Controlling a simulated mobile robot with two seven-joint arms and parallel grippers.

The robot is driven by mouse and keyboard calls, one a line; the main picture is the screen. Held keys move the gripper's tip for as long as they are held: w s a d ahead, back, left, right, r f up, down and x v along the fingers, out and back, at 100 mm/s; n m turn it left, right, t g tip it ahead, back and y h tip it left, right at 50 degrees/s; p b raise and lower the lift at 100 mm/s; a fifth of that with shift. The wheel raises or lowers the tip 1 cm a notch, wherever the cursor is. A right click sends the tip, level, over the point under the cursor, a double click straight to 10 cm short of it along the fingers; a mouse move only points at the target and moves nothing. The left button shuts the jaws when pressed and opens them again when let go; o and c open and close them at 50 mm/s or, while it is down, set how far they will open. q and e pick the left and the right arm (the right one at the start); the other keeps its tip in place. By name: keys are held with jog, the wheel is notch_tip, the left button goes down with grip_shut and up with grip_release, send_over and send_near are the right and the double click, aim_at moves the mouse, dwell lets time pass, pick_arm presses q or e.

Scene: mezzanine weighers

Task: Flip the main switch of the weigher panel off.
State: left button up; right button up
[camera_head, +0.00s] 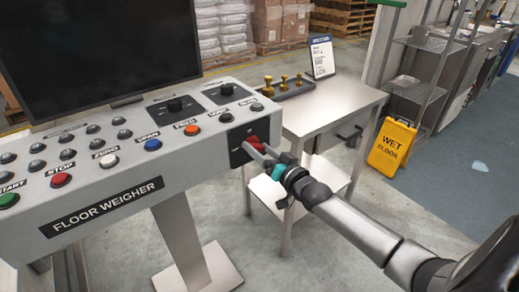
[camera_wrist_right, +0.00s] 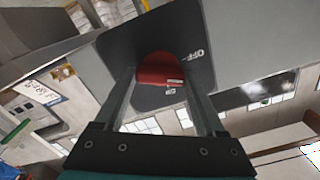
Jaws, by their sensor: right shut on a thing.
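The weigher panel (camera_head: 120,165) is a grey slanted console labelled FLOOR WEIGHER. Its main switch (camera_head: 250,146) is a red handle on a black plate (camera_head: 236,152) at the console's right end. In the right wrist view the red switch (camera_wrist_right: 160,71) sits between my two fingers, with OFF lettering on the plate (camera_wrist_right: 198,75) beside it. My right gripper (camera_head: 264,152) is at the switch, shut on the red handle. My left gripper is not in view.
A metal side table (camera_head: 335,105) with brass weights (camera_head: 283,80) and a sign (camera_head: 321,57) stands behind the switch. A yellow wet floor sign (camera_head: 391,147) stands at the right. Coloured buttons, including a red one (camera_head: 61,180), line the console.

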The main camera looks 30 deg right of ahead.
jog(key=shift+c, duration=1.1)
jog(key=shift+r+n+p, duration=0.15)
jog(key=shift+n+p, duration=0.3)
jog(key=shift+n, duration=0.05)
jog(key=n+p, duration=0.2)
jog(key=n, duration=0.2)
jog(key=shift+a+p, duration=0.1)
jog(key=shift+p, duration=0.2)
jog(key=shift+n, duration=0.3)
jog(key=o, duration=0.9)
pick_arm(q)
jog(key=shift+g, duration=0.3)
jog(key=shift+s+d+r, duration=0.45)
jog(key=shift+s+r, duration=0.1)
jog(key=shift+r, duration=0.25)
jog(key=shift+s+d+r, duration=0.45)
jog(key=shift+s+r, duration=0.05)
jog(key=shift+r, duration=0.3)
pick_arm(e)
jog(key=o, duration=0.4)
jog(key=shift+s, duration=0.1)
